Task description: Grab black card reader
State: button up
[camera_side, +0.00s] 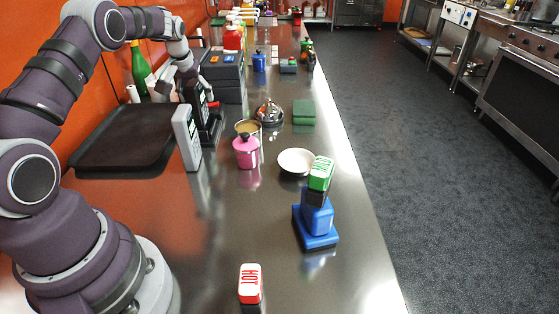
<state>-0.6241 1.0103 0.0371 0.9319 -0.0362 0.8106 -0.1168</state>
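A black upright device that looks like the card reader (205,118) stands on the steel counter, left of centre, just behind a grey-white upright device (186,138). My gripper (190,88) is low over the counter at the top of the black device, coming down from the left. Its dark fingers blend with the black device. I cannot tell whether they are around it, touching it or only beside it, nor whether they are open or shut. The lower left side of the black device is partly hidden by the grey-white one.
A dark tray (120,160) lies left, with a green bottle (139,66) behind it. Dark stacked boxes (226,76) stand behind the gripper. A pink jar (246,151), silver dome (269,112), white bowl (297,161) and blue block (317,220) stand to the right. The front-centre counter is mostly clear.

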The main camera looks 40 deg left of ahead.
grip_shut()
